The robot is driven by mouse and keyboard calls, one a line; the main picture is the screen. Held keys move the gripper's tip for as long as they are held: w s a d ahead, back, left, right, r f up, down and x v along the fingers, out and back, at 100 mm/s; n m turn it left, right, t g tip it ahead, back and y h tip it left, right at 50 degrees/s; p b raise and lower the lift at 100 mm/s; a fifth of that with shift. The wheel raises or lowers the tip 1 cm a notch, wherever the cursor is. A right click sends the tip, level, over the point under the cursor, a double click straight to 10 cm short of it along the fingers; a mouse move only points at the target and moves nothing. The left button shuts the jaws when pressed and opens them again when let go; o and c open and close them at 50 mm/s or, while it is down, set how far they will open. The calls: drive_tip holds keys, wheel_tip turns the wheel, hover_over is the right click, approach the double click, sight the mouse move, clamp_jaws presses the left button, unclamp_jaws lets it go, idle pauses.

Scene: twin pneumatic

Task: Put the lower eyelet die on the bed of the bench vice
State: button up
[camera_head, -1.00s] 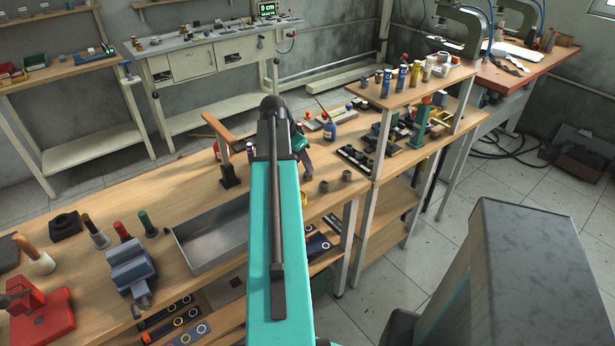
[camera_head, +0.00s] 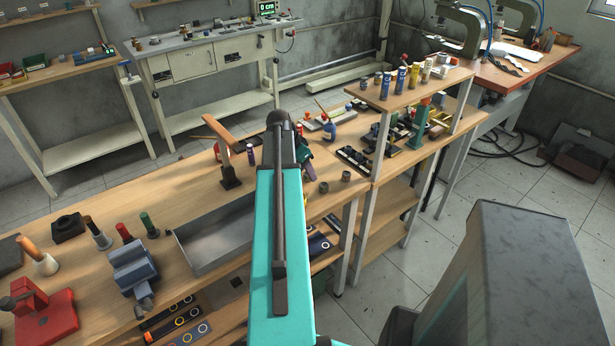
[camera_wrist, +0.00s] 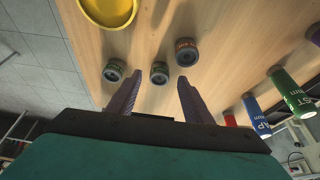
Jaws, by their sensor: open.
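My gripper (camera_wrist: 160,78) is open, with its two purple-grey fingers apart and nothing held between them. Three small dark round pieces stand on the wooden bench ahead of it in the wrist view: a left one (camera_wrist: 114,71), a middle one (camera_wrist: 159,73) and a right one (camera_wrist: 187,52). The middle one appears between the fingertips, but apart from them. Their lettering is too small to read, so I cannot tell which is the lower eyelet die. The blue-grey bench vice (camera_head: 133,268) stands at the bench's front left in the head view. My arm hides most of the gripper there.
A grey metal tray (camera_head: 185,255) lies between the vice and my arm. A post with a wooden crossbar (camera_head: 228,165) stands behind it. A yellow dish (camera_wrist: 107,8) and coloured cylinders, including a green one (camera_wrist: 290,92), flank the pieces in the wrist view.

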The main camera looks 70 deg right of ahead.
drive_tip(key=shift+d+f, duration=0.15)
drive_tip(key=shift+f, duration=0.25)
clamp_jaws()
idle(0.4)
